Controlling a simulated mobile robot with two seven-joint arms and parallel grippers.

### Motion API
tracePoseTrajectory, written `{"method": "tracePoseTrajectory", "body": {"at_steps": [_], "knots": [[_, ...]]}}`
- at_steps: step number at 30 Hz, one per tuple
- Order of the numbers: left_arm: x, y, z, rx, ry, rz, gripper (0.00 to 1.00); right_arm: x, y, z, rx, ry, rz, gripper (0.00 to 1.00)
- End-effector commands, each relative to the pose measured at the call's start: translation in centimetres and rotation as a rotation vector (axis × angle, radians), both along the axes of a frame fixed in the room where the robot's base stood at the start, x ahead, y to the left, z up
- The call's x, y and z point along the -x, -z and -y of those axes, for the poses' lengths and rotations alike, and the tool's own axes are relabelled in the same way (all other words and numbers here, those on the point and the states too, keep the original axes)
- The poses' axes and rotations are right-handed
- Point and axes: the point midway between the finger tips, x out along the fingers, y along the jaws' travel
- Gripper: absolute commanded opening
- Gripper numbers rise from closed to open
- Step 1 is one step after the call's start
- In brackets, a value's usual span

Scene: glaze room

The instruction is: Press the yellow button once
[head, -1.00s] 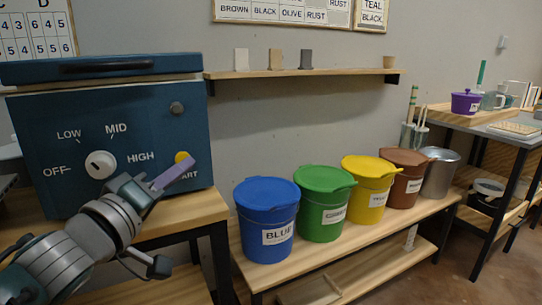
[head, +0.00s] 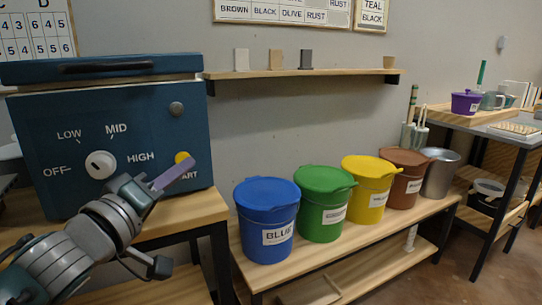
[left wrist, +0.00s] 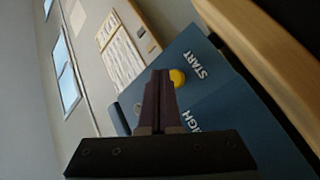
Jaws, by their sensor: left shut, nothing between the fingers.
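The yellow button (head: 182,157) is on the front of the blue kiln box (head: 60,140), above the START label. My left gripper (head: 182,165) is shut and empty, its purple fingers in front of the panel just below the button, covering part of the label. In the left wrist view the button (left wrist: 177,77) shows just right of the shut fingertips (left wrist: 160,75), partly behind them. I cannot tell whether the tips touch the panel. My right gripper is not in view.
The white dial (head: 100,164) points toward OFF at the left of the panel. Lidded blue (head: 267,215), green (head: 324,205) and yellow (head: 368,190) buckets stand on a low bench at the right. A shelf (head: 300,72) runs along the wall.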

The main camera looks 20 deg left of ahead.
Motion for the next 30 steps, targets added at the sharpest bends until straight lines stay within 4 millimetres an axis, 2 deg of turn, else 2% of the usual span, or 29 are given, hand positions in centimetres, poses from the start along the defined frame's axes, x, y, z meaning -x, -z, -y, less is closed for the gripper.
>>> {"method": "tracePoseTrajectory", "body": {"at_steps": [30], "knots": [[-0.56,0.01,-0.64,-0.001,0.0,0.0,0.0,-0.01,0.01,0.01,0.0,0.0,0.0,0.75]]}}
